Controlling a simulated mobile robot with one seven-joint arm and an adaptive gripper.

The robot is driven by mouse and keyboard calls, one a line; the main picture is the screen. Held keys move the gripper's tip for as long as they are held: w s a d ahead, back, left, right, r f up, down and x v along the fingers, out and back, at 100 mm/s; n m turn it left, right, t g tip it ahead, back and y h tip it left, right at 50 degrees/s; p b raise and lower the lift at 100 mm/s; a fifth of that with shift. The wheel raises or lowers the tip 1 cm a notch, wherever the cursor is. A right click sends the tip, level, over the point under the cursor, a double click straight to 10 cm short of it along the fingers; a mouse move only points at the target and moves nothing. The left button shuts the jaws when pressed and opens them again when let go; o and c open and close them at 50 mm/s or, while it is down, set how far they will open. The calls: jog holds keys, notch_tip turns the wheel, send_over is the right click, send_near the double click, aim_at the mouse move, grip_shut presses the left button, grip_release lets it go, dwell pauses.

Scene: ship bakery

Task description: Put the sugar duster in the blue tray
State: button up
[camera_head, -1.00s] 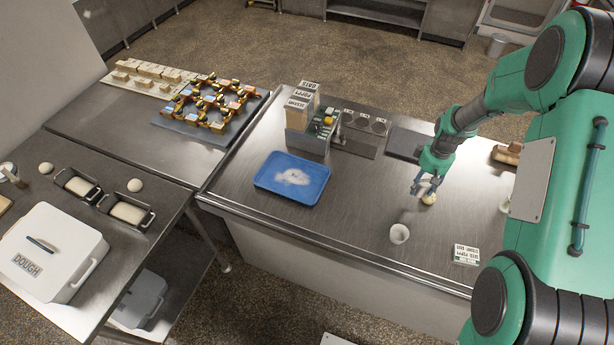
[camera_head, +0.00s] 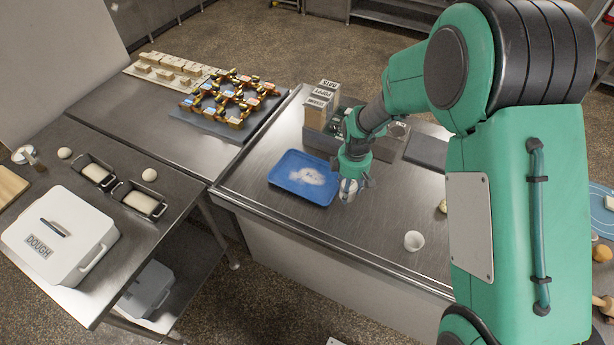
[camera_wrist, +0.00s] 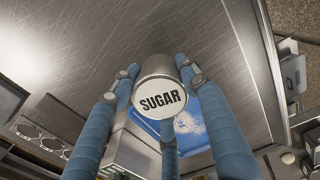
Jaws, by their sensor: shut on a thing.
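The sugar duster (camera_wrist: 160,98) is a metal cylinder with a white end marked SUGAR in the wrist view. My gripper (camera_wrist: 158,72) is shut on it, with blue fingers around its sides. In the head view my gripper (camera_head: 350,186) holds the duster (camera_head: 348,188) beside the right edge of the blue tray (camera_head: 284,176). Its exact height above the counter is hard to tell. The blue tray lies flat on the steel counter with a white powdery patch in it. Part of the tray shows behind the duster in the wrist view (camera_wrist: 213,103).
A white cup (camera_head: 414,241) stands on the counter to the right. Boxes of toppings (camera_head: 318,110) stand behind the tray, partly hidden by my arm. A white DOUGH box (camera_head: 60,235) and loaf tins (camera_head: 139,200) are on the left table. The counter in front of the tray is clear.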

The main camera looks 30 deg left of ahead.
jog(key=s+a+n, duration=0.1)
jog(key=s+a, duration=0.2)
jog(key=a, duration=0.1)
jog(key=s+a+n, duration=0.2)
jog(key=s+a, duration=0.1)
jog(key=s, duration=0.1)
jog(key=shift+s+a+b, duration=0.1)
jog(key=shift+a+b, duration=0.25)
jog(key=shift+a, duration=0.05)
jog(key=p, duration=0.1)
send_over(307, 177)
jog(key=shift+f, duration=0.75)
jog(key=shift+f, duration=1.75)
jog(key=shift+f, duration=0.1)
